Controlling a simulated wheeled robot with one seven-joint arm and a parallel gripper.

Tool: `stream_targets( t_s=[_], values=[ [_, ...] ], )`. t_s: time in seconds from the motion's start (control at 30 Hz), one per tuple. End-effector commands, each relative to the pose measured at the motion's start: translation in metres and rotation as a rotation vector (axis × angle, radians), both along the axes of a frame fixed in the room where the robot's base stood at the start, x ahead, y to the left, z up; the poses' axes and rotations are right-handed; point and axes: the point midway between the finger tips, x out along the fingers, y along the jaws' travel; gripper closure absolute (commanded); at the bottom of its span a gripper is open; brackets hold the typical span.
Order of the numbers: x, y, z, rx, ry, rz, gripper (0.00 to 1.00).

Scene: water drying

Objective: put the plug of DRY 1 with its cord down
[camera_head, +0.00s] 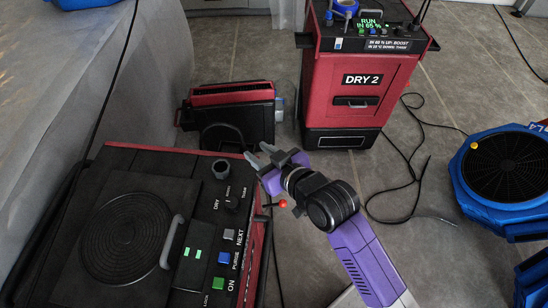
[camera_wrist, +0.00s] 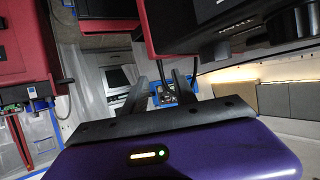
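My gripper (camera_head: 257,152) is above the floor, just beyond the far right corner of the near red and black machine (camera_head: 150,160). Its two fingers stand apart, with no plug visible between them. In the wrist view the dark fingers (camera_wrist: 160,92) are also apart. A thin dark cord (camera_wrist: 152,48) runs down from a black machine towards the gap; I cannot tell whether it touches the fingers. No label reading DRY 1 is legible, and I cannot make out its plug.
The DRY 2 machine (camera_head: 357,100) stands upright at the back. A smaller red and black unit (camera_head: 232,112) stands left of it. A loose black cord (camera_head: 412,165) lies on the tiles. A blue round fan (camera_head: 503,170) is at the right. Bare floor (camera_head: 330,175) lies between.

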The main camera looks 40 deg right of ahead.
Motion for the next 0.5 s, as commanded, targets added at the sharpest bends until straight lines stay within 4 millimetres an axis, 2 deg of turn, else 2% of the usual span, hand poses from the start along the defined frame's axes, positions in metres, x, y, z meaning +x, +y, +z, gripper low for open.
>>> stream_targets(
  t_s=[0.3,0.37,0.5],
  values=[
    [-0.005,0.000,-0.001,0.000,0.001,-0.001,0.67],
    [-0.013,0.001,-0.005,0.000,0.003,-0.003,0.67],
    [-0.048,0.004,-0.017,-0.002,-0.002,-0.014,0.67]
  ],
)
